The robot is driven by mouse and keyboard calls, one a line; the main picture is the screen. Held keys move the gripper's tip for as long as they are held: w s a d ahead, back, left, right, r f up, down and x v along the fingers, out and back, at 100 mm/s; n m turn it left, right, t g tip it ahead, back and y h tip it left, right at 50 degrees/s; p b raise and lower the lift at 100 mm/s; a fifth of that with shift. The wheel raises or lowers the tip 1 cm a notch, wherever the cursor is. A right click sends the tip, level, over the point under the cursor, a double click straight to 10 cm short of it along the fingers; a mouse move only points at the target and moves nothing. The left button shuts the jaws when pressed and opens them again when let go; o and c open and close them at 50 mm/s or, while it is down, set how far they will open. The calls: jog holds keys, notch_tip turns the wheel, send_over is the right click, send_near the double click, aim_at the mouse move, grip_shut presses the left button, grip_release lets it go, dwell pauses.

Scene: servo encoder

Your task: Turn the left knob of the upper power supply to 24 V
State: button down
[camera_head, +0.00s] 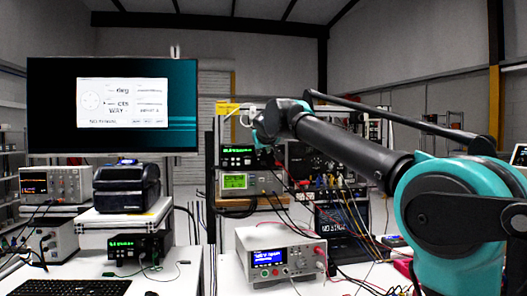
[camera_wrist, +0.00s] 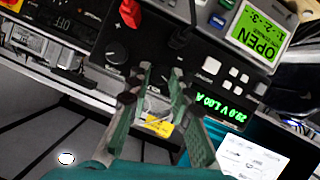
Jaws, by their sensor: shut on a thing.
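The upper power supply is a black unit with a green display (camera_head: 238,150) in the head view. In the wrist view the picture is turned over, and its green display (camera_wrist: 224,108) reads upside down as twenty-something V, 1.00 A; the exact volts digits are hard to read. My gripper (camera_wrist: 161,72) is shut at the front panel, its two green fingers around the left knob, which they mostly hide. The other knob (camera_wrist: 117,52) is dark and free beside the fingers. In the head view my wrist covers the gripper and knobs.
An instrument with a yellow-green screen (camera_head: 235,181) sits below the supply; its screen reads OPEN in the wrist view (camera_wrist: 262,35). Cables hang at the right of the rack. A white bench unit (camera_head: 282,257) stands in front. A large monitor (camera_head: 112,105) is at the left.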

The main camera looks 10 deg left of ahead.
jog(key=n+h, duration=0.1)
jog(key=n, duration=0.1)
jog(key=n+t+h, duration=0.1)
jog(key=n, duration=0.1)
jog(key=n+t+h, duration=0.1)
jog(key=n, duration=0.1)
jog(key=shift+s+a+f+n+h, duration=0.1)
jog(key=shift+a+f+n+h, duration=0.2)
jog(key=shift+a, duration=0.05)
dwell(0.3)
jog(key=shift+t, duration=0.3)
jog(key=c, duration=1.3)
grip_release()
jog(key=shift+c, duration=0.2)
